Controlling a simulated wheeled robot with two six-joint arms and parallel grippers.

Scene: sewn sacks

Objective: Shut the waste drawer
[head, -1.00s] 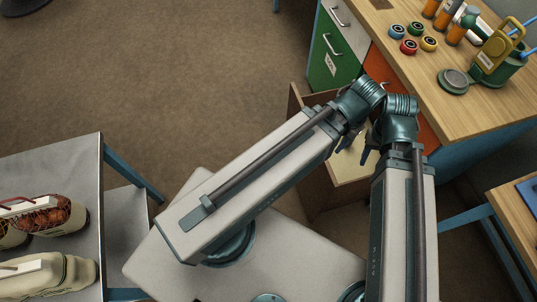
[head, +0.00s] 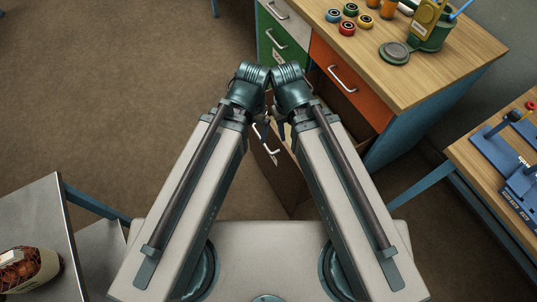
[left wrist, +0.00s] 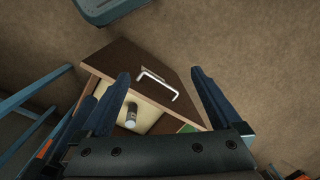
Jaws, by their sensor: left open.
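The open waste drawer sticks out low from the workbench. Its dark brown front and silver handle (head: 272,152) show between my arms in the head view. In the left wrist view the drawer front (left wrist: 125,62), its handle (left wrist: 158,84) and the pale interior with a small cylinder (left wrist: 131,116) inside are visible. My left gripper (left wrist: 160,75) is open and empty, its fingers on either side of the handle in that view; I cannot tell whether it touches. In the head view the left gripper (head: 263,130) is by the drawer, partly hidden. My right gripper is hidden behind its arm.
Above the opening are a shut orange drawer (head: 347,85) and green drawer (head: 281,37). Another table (head: 465,155) stands at right, a grey table (head: 35,215) at left. Open floor lies to the left.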

